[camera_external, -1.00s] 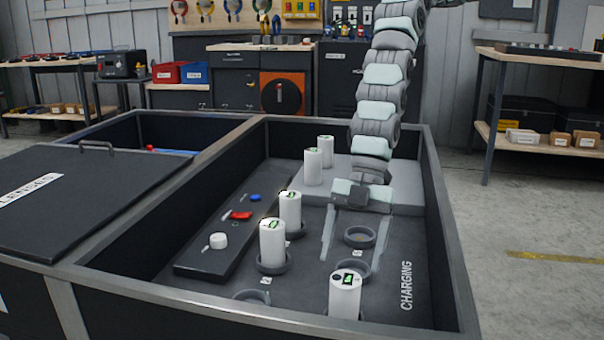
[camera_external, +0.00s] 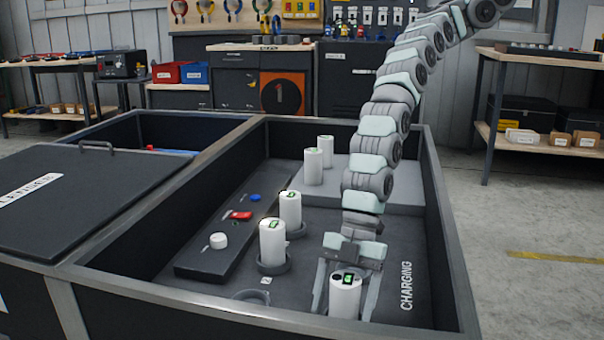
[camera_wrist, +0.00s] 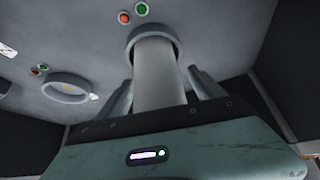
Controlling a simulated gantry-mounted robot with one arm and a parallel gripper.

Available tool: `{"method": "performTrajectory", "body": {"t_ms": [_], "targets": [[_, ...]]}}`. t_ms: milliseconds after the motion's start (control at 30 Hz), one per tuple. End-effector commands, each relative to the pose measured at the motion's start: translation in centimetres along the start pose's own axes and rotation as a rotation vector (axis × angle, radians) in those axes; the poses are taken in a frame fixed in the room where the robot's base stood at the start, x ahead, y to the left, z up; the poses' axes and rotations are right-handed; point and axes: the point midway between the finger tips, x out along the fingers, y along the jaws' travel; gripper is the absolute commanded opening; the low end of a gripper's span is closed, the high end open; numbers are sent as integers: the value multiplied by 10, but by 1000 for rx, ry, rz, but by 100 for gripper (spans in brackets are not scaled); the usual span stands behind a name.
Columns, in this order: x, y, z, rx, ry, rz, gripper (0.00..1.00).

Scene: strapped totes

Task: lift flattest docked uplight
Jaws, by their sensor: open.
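A white cylindrical uplight (camera_external: 346,296) with a dark display and green mark on its end stands at the front right of the tote. My gripper (camera_external: 342,312) is open, pointing down, with one finger on each side of this uplight. In the wrist view the uplight (camera_wrist: 158,72) runs between the open fingers, its far end in a ring dock (camera_wrist: 172,40); whether they touch it is unclear. Two more uplights, one at front (camera_external: 272,243) and one behind it (camera_external: 290,209), stand in docks to the left. Their charge displays are too small to read surely.
Two uplights (camera_external: 313,167) (camera_external: 326,151) stand on a raised grey block (camera_external: 390,182) at the back. A dark panel (camera_external: 206,262) with white, red and blue knobs lies left. An empty ring dock (camera_external: 252,296) is at front. Tote walls (camera_external: 446,240) surround the area.

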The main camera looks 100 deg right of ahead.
Motion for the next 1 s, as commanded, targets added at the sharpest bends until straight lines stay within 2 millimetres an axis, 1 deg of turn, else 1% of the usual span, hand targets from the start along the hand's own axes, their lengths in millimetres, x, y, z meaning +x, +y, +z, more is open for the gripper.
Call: {"method": "performTrajectory", "body": {"t_ms": [33,333,1000], "targets": [[3,0,0,1,2,0,77],[3,1,0,1,0,1,76],[3,1,0,2,-1,1,21]]}}
